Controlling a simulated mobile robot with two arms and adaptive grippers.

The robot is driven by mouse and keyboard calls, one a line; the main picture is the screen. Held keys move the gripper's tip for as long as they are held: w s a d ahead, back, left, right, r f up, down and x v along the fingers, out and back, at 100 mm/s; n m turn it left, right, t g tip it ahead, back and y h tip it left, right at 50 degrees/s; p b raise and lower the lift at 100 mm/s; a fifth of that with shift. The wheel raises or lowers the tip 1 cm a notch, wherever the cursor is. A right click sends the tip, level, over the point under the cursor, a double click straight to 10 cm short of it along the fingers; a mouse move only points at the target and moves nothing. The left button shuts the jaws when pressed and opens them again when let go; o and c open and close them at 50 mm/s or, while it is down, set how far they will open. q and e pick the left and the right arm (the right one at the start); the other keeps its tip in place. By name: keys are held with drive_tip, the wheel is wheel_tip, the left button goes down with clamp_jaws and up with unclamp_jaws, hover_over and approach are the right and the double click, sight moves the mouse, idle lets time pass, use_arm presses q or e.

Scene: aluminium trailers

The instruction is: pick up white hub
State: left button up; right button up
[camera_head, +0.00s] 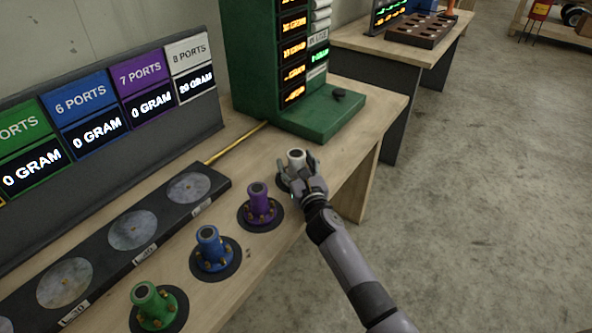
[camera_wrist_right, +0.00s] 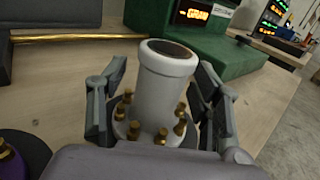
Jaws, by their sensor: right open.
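The white hub (camera_head: 296,156) stands upright near the right edge of the bench, mostly hidden by my gripper in the head view. In the right wrist view the white hub (camera_wrist_right: 163,92) shows as a white cylinder with a dark top opening and brass fittings around its flange. My right gripper (camera_head: 300,172) is open around it; in the wrist view its fingers (camera_wrist_right: 160,100) stand on either side of the hub, with a gap visible on the left. My left gripper is not in view.
A purple hub (camera_head: 259,204), blue hub (camera_head: 211,249) and green hub (camera_head: 152,305) stand on dark discs along the bench. A black scale strip (camera_head: 103,258) lies behind them. A green machine (camera_head: 300,115) stands beyond the white hub, and a brass rod (camera_head: 236,143) lies near it.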

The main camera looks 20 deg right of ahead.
drive_tip(key=shift+w, duration=0.2)
drive_tip(key=shift+c, duration=0.5)
clamp_jaws()
idle(0.4)
drive_tip(key=shift+r, duration=0.2)
